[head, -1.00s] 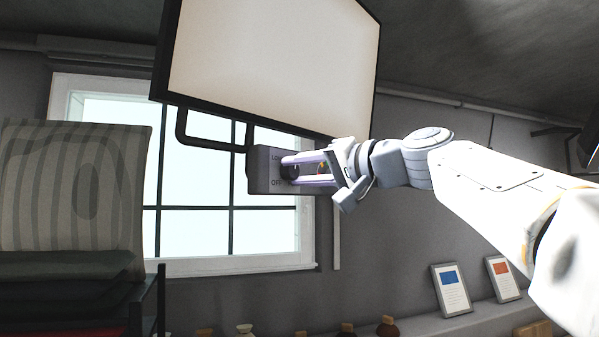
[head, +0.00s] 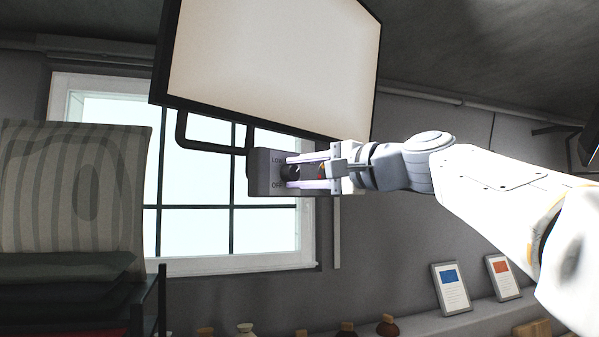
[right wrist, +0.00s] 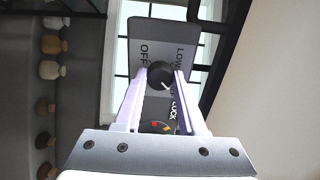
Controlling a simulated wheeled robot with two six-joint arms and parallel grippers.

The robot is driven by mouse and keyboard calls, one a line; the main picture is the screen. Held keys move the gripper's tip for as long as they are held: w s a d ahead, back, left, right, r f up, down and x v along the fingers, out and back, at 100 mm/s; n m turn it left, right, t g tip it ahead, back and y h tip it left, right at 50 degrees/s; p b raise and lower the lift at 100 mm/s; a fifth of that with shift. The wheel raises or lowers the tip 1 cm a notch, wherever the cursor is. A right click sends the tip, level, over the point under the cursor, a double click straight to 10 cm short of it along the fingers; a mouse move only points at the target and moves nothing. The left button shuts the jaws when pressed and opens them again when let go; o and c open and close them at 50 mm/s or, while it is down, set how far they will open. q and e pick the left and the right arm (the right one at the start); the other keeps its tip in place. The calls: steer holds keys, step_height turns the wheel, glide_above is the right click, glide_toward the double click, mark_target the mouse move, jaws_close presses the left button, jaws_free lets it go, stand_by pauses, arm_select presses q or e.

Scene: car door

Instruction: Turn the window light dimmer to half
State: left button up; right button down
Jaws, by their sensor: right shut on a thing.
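The dimmer is a black round knob (head: 290,172) on a grey control box (head: 263,160) marked LOW and OFF, fixed under the large light panel (head: 275,60). In the right wrist view the knob (right wrist: 160,76) shows a white pointer line toward its lower right, and the box (right wrist: 150,28) lies behind it. My right gripper (head: 290,172) has its two pale fingers on either side of the knob and is shut on it. A second dial with coloured marks (right wrist: 157,127) lies partly hidden between the fingers. My left gripper is not in view.
A window (head: 190,235) is behind the box, and a black bracket (head: 205,145) joins the panel on the left. A striped seat-like piece (head: 70,190) stands at left. Bottles (head: 387,326) and framed cards (head: 451,288) line a low shelf at right.

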steer(key=shift+d, duration=0.1)
stand_by(0.3)
steer(key=shift+c, duration=2.4)
jaws_free()
steer(key=b+v, duration=0.4)
steer(key=v, duration=0.6)
steer(key=shift+s+b, duration=0.15)
steer(key=shift+b, duration=0.15)
steer(key=shift+d, duration=0.15)
